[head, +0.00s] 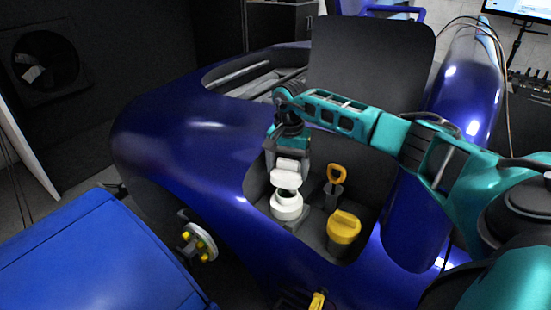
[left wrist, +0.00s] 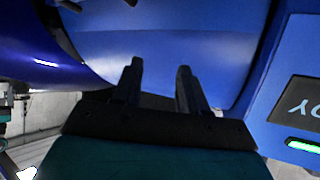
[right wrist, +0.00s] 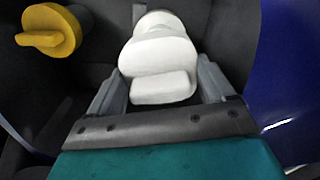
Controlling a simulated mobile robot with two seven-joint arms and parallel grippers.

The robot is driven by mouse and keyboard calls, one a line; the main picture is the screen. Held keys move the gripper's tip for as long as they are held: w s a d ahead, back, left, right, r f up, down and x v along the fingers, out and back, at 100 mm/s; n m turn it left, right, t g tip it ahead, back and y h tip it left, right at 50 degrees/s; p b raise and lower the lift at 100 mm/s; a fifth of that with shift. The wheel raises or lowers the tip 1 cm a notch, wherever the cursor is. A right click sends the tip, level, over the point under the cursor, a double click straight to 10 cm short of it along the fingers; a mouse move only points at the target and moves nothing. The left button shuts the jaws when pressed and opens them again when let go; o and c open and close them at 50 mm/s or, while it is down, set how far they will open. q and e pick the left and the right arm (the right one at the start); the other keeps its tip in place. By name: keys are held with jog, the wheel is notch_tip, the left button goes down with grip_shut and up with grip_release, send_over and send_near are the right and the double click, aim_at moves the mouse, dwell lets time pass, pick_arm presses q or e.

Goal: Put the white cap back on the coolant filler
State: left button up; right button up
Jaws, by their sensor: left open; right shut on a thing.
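The white cap (head: 285,176) is in my right gripper (head: 288,160), which is shut on its raised grip. The white coolant filler (head: 286,207) stands in the dark bay just below the cap, and its opening shows dark under it. In the right wrist view the cap (right wrist: 158,58) sits between the two fingers and hides most of the filler (right wrist: 160,20) behind it. Whether cap and filler touch is hard to tell. My left gripper (left wrist: 160,68) is open and empty in front of a blue surface; I do not make it out in the head view.
The blue body rim (head: 235,195) surrounds the bay. A dark raised panel (head: 370,65) stands behind. A blue cabinet (head: 90,255) is at lower left, near the wheel hub (head: 198,243).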

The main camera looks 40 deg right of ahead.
aim_at(287, 182)
jog(key=shift+w, duration=0.1)
jog(key=shift+f+b, duration=0.7)
jog(key=shift+f, duration=0.1)
notch_tip(287, 182, down, 3)
jog(key=shift+r+b, duration=0.15)
jog(key=shift+b, duration=0.85)
jog(key=shift+f, duration=0.4)
jog(key=shift+f+b, duration=0.25)
jog(key=shift+b, duration=0.15)
pick_arm(q)
jog(key=shift+w+d+f, duration=0.1)
jog(key=shift+d+f, duration=0.2)
jog(key=shift+f, duration=0.35)
jog(key=shift+w+d+f, duration=0.1)
jog(key=shift+d+f, duration=0.15)
jog(key=shift+f, duration=0.35)
jog(key=shift+s+f, duration=0.1)
jog(key=shift+s, duration=0.1)
pick_arm(e)
jog(key=shift+a, duration=0.1)
pick_arm(q)
jog(key=shift+f+b, duration=0.4)
jog(key=shift+f, duration=0.05)
pick_arm(e)
jog(key=shift+f, duration=0.65)
